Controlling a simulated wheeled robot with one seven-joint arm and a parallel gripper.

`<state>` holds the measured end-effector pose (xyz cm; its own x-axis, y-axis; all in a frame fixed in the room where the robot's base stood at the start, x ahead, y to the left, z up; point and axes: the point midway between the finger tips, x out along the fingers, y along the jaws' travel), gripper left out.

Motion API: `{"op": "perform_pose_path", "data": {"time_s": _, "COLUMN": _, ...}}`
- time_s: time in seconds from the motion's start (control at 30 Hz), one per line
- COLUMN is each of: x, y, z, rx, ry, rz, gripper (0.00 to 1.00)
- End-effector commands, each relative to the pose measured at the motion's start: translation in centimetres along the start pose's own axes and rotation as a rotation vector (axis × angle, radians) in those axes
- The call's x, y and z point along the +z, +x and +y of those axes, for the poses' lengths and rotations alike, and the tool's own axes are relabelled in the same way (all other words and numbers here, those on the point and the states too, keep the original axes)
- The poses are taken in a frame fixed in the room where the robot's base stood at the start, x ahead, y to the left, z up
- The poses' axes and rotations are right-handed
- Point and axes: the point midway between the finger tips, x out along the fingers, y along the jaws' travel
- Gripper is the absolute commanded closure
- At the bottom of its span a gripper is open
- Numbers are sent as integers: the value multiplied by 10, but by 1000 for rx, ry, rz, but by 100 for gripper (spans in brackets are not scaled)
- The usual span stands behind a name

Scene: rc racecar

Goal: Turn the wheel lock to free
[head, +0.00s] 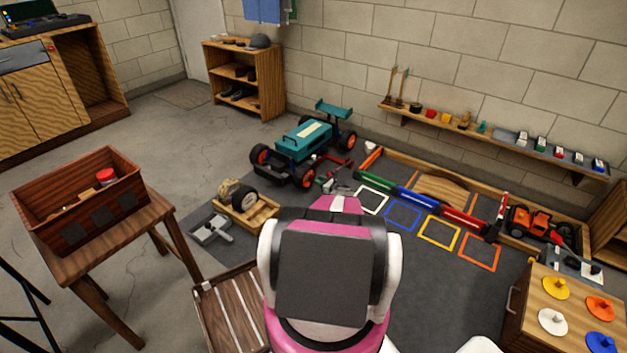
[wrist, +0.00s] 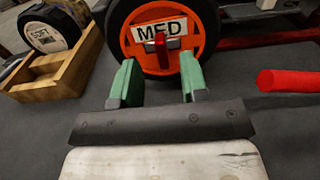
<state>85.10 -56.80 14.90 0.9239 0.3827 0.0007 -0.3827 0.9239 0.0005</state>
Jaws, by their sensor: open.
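The wheel lock (wrist: 165,48) is a small red upright bar on a grey mount at the hub of an orange wheel (wrist: 128,42) with a black tyre and a "MED" label. My gripper (wrist: 159,75) is open, its two green fingertips spread left and right just below and in front of the lock. No contact with the lock shows. In the head view the teal racecar (head: 303,140) stands on the floor with orange wheels, and my arm hides part of the area in front of it.
A wooden tray (head: 258,217) with a spare wheel stands left of my arm; it also shows in the wrist view (wrist: 48,80). A red rod end (wrist: 285,81) juts in at right. Coloured floor squares (head: 402,217) lie to the right.

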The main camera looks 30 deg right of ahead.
Motion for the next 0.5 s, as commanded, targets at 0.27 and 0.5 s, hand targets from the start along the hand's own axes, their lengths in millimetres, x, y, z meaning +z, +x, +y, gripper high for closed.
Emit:
{"op": "perform_pose_path", "data": {"time_s": 0.27, "x": -1, "y": 41, "z": -1, "rx": 0, "ry": 0, "rz": 0, "gripper": 60}}
{"op": "perform_pose_path", "data": {"time_s": 0.5, "x": 0, "y": 45, "z": 0, "rx": -1, "ry": 0, "rz": 0, "gripper": 60}}
